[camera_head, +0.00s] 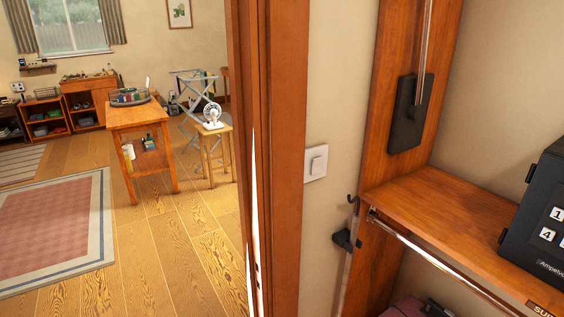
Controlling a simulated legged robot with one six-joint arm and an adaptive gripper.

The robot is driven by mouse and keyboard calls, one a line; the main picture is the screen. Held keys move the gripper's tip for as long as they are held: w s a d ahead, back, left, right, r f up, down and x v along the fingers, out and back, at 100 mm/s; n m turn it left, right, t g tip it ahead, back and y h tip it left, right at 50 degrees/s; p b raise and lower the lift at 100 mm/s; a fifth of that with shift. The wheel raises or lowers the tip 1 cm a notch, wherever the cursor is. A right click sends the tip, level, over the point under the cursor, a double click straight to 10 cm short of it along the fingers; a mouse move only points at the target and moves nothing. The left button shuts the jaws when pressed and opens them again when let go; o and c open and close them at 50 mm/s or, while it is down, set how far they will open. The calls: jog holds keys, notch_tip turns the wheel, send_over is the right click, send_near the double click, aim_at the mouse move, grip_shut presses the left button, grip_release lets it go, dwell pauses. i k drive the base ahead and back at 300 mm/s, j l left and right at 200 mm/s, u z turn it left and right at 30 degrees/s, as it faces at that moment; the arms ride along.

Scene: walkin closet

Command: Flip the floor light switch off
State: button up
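A white light switch (316,163) with a square plate and a raised rocker is on the beige wall, just right of the wooden door frame. The rocker's exact tilt is too small to tell. My gripper does not show in the head view.
The door frame (275,150) divides the room from the closet. At right are a wooden shelf (440,205), a metal rail (435,262), a dark wall hook (346,239) and a black safe (540,215). At left, a wooden table (140,116) and a rug (60,225) leave open floor (165,255) between.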

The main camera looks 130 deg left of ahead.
aim_at(316, 166)
jog(key=u, duration=4.05)
